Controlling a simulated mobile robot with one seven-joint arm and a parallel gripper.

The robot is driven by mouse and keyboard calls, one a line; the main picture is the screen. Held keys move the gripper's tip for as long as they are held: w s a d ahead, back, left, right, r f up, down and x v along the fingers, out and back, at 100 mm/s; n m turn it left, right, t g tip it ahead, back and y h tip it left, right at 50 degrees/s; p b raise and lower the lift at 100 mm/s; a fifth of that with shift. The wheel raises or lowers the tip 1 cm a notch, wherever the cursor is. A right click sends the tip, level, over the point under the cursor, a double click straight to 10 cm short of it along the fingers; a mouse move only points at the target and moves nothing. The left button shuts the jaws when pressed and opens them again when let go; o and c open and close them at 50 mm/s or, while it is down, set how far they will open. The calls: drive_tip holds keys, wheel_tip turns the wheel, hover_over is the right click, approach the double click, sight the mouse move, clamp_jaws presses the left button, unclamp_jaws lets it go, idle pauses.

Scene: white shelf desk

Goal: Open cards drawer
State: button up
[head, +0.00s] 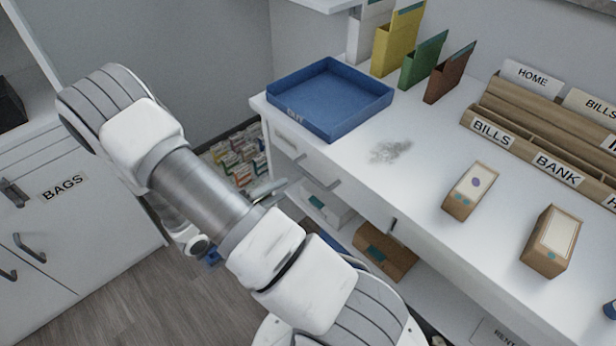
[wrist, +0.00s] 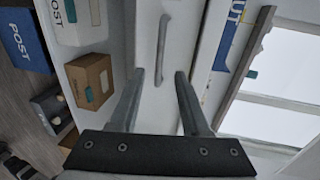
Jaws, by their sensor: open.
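The white desk has drawer fronts with grey bar handles under its top. In the wrist view one drawer front (wrist: 148,30) faces me, with its handle (wrist: 162,50) running up and down the picture. My gripper (wrist: 158,75) is open and empty, its two dark fingers spread. The handle lies ahead of the gap between the fingertips, apart from them. In the head view a drawer handle (head: 331,184) shows beside my arm, which hides part of the desk front. The drawers there look shut. I can read no cards label.
A blue tray (head: 330,95) stands on the desk's left end, with yellow, green and brown folders behind. Small boxes (head: 470,190) and a wooden sorter (head: 545,125) stand further right. A cardboard box (head: 385,250) is on the lower shelf. A white BAGS cabinet (head: 75,220) stands left.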

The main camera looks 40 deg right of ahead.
sight(307, 176)
drive_tip(key=b+x, duration=0.2)
drive_tip(key=x, duration=0.9)
drive_tip(key=shift+w, duration=0.1)
clamp_jaws()
idle(1.0)
